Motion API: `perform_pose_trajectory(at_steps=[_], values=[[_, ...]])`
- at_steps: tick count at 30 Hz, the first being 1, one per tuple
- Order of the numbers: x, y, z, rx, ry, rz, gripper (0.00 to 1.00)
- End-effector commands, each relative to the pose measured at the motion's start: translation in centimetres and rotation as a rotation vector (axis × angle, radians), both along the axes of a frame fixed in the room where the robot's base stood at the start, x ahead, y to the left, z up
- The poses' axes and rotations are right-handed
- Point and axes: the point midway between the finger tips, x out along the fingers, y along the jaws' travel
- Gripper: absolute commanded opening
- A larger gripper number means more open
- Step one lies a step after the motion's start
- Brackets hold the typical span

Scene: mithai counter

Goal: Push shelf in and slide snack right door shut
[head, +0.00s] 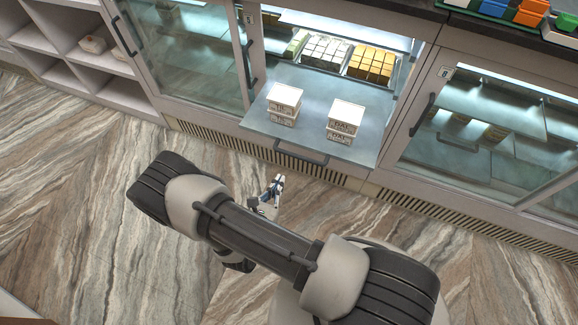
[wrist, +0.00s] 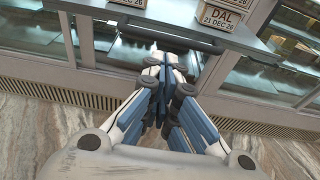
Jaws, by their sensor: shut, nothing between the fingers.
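The pulled-out grey shelf (head: 308,118) juts from the open middle bay of the counter, with its dark bar handle (head: 301,152) along the front edge. It also shows in the wrist view (wrist: 160,24), where its handle (wrist: 172,38) lies just beyond my fingertips. Glass doors (head: 185,60) stand left of the open bay, with a dark vertical handle (head: 250,62) beside the opening; I cannot tell which pane is the snack right door. My gripper (head: 277,180) is shut and empty, low in front of the shelf. It also shows in the wrist view (wrist: 165,62). Contact with the handle cannot be told.
Two stacks of labelled boxes, left (head: 283,103) and right (head: 344,120), stand on the shelf. Trays of white (head: 323,52) and yellow sweets (head: 372,64) sit inside the bay. A closed glass door (head: 480,125) is at right. The marbled floor (head: 110,215) is clear.

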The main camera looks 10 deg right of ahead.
Motion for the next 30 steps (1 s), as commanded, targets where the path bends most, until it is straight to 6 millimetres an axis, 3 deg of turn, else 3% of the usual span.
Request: perform_pose_trajectory(at_steps=[6,13,30], values=[[3.7,-3.0,-1.1,0.0,-0.002,-0.008,0.0],[6.4,-4.8,-1.7,0.0,-0.001,-0.004,0.0],[7.2,-5.3,-1.8,-0.001,-0.001,-0.001,0.0]])
